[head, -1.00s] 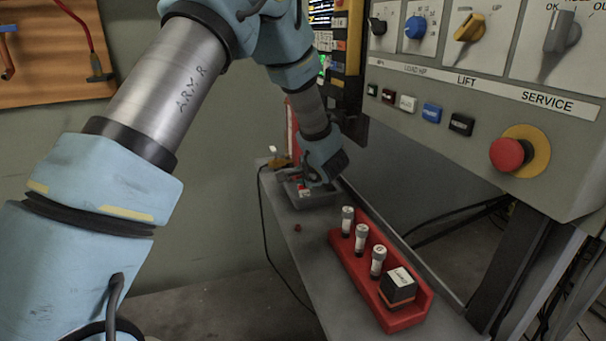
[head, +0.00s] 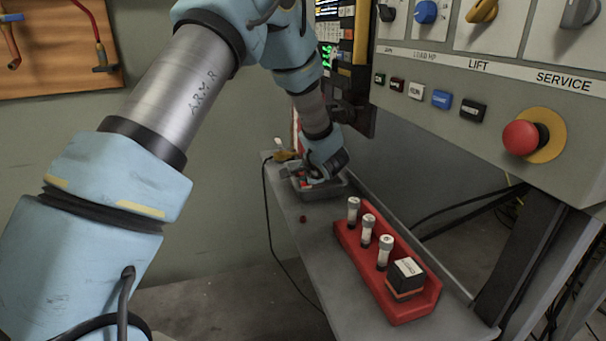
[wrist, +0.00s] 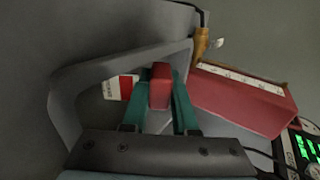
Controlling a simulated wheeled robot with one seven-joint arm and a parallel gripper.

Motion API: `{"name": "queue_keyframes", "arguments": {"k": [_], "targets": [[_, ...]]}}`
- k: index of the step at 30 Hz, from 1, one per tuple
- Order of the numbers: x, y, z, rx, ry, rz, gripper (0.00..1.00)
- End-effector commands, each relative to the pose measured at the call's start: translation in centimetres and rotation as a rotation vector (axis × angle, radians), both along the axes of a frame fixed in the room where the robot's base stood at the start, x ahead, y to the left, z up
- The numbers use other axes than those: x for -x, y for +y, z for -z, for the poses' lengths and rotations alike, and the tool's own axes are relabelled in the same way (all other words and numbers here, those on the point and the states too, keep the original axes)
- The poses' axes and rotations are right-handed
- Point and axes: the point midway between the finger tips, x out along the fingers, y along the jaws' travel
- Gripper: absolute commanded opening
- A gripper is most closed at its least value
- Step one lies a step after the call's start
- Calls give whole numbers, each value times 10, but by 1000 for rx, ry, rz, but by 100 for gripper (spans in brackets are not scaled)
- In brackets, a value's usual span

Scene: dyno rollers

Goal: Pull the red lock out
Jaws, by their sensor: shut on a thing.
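The red lock (wrist: 160,86) is a small red block standing between the green fingers of my gripper (wrist: 159,92) in the wrist view. The gripper is shut on it. The gripper and lock are over a grey tray (wrist: 85,78), with a red-and-white tag (wrist: 122,87) beside the left finger. In the head view my gripper (head: 312,178) is down at the grey tray (head: 328,190) at the far end of the bench. A bit of red shows there, but the lock is mostly hidden. I cannot tell what the lock's lower end rests in.
A red rack (head: 399,312) with several pieces stands on the near bench (head: 325,270). A small red knob (head: 303,219) lies before the tray. A control panel (head: 440,70) overhangs the right side. A red box (wrist: 240,103) is right of the fingers.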

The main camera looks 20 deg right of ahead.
Motion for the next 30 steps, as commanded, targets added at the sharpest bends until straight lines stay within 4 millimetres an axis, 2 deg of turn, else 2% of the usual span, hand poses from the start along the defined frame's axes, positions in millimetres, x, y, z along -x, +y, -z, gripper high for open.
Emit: {"name": "queue_keyframes", "arguments": {"k": [1, 2, 11, 20, 23, 30], "targets": [[0, 0, 0, 0, 0, 0, 0], [0, 0, 0, 0, 0, 0, 29], [0, 0, 0, 0, 0, 0, 62], [4, 0, 0, -1, 3, 1, 62], [13, 1, -6, 0, 2, 1, 62], [50, 5, -34, 2, -2, 2, 62]]}}
